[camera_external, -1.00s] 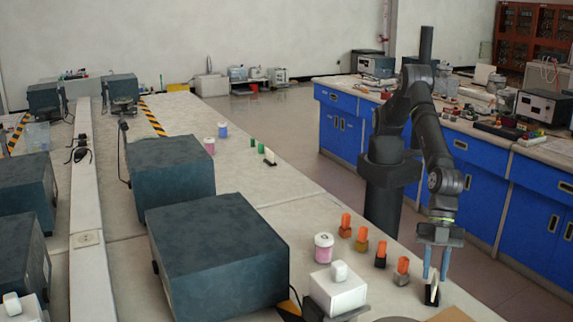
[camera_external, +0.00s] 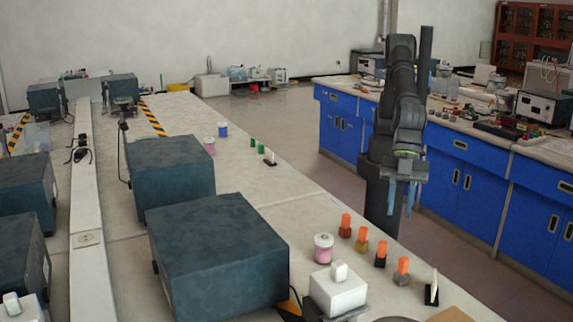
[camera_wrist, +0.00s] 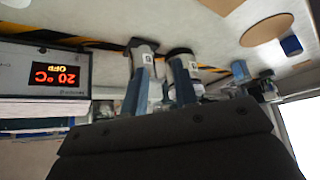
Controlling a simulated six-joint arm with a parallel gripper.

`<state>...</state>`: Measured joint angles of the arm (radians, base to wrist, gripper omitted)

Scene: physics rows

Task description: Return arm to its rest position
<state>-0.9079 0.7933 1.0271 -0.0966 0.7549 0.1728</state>
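My arm (camera_external: 398,100) is drawn up and folded over its dark column beside the bench. My gripper (camera_external: 399,207) hangs with its two blue fingers pointing down and a gap between them. It is open, with nothing visible between the fingers, and is clear of the bench edge. In the wrist view the two fingers of my gripper (camera_wrist: 162,60) also stand apart. A thin white piece (camera_external: 434,283) stands upright in a small black base on the bench, below and to the right of my gripper, apart from it.
Several orange-topped pieces (camera_external: 362,240) and a pink-labelled jar (camera_external: 323,248) stand on the bench near the arm. A white box (camera_external: 338,292) and large dark boxes (camera_external: 218,250) stand to the left. Blue cabinets (camera_external: 480,195) stand behind, across an open floor aisle.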

